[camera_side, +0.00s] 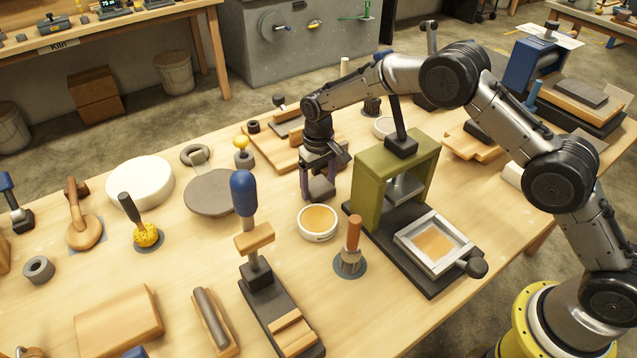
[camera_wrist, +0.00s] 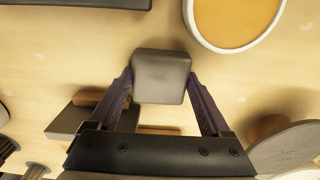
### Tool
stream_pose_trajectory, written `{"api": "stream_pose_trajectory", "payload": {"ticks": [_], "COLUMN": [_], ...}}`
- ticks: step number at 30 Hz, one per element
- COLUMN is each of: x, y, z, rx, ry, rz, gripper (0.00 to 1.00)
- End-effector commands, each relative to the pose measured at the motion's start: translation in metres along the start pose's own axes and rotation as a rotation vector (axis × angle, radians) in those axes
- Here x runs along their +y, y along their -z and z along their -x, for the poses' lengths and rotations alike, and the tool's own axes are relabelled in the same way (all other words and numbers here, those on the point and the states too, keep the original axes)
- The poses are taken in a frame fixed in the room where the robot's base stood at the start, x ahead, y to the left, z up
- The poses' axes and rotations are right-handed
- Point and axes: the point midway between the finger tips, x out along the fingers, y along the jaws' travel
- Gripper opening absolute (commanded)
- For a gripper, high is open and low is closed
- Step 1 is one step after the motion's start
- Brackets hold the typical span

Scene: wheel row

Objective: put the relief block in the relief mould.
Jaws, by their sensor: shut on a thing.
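My gripper (camera_side: 320,190) is pointing down over the table, behind the white bowl and left of the green press. Its purple fingers are shut on a dark grey block, the relief block (camera_side: 322,187). In the wrist view the relief block (camera_wrist: 162,77) sits between the fingertips of my gripper (camera_wrist: 161,84), its smooth top facing the camera. I cannot tell whether its underside touches the table. A square pale metal frame with a tan inside, seemingly the relief mould (camera_side: 462,254), lies on the press's dark base, right of my gripper. Nothing is seen in it.
The green press (camera_side: 366,192) stands between my gripper and the frame. A white bowl with tan contents (camera_side: 317,238) and an upright brush (camera_side: 353,235) are in front of my gripper. A round grey disc (camera_side: 212,194) lies to the left. Wooden boards are behind.

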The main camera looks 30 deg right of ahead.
Motion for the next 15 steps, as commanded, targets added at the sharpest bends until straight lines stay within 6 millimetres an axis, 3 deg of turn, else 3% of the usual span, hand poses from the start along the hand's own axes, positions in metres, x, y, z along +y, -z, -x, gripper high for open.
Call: {"api": "stream_pose_trajectory", "payload": {"ticks": [1,4,15], "x": [0.0,0.0,0.0], "y": [0.0,0.0,0.001], "z": [-0.001,-0.001,0.01], "rx": [0.0,0.0,0.002], "ry": [0.0,0.0,0.001], "rz": [0.0,0.0,0.0], "gripper": [0.85,1.0,1.0]}}
